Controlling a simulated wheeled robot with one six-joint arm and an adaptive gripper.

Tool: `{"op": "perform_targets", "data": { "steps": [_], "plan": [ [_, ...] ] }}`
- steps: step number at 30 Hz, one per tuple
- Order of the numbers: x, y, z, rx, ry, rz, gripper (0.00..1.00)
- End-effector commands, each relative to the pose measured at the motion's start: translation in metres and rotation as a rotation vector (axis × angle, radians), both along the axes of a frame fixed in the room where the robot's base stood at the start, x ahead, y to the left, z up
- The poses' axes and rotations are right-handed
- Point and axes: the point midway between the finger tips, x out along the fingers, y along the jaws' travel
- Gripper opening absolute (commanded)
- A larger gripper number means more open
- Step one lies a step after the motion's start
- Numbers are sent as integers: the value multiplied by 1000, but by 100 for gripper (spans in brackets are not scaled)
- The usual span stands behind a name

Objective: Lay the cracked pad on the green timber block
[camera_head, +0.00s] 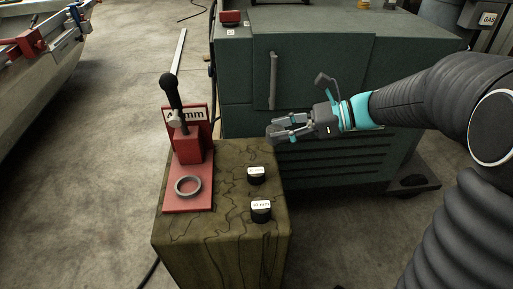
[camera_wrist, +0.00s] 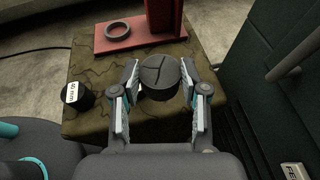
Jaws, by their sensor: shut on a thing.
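The cracked pad (camera_wrist: 160,78) is a dark round disc with crack lines across its top. My gripper (camera_head: 284,131) is shut on it, with a finger on either side in the wrist view. In the head view the gripper is raised near the far right edge of the green timber block (camera_head: 215,235), whose top is greenish-brown with dark cracks. The block (camera_wrist: 95,75) lies behind and below the pad in the wrist view. The pad appears held above the block, not resting on it; its underside is hidden.
Two black pads with white labels stand on the block's right side, one farther (camera_head: 256,176) and one nearer (camera_head: 261,212). A red press (camera_head: 188,150) with a grey ring (camera_head: 188,186) occupies the left. A dark green cabinet (camera_head: 330,100) stands behind. The block's front top is clear.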

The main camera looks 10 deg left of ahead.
Motion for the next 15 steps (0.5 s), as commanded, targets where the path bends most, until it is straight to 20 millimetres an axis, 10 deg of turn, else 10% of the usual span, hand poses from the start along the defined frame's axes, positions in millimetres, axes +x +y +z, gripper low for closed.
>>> {"op": "perform_targets", "data": {
  "steps": [15],
  "plan": [
    [65,39,-46,-1,-1,1,9]
  ]
}}
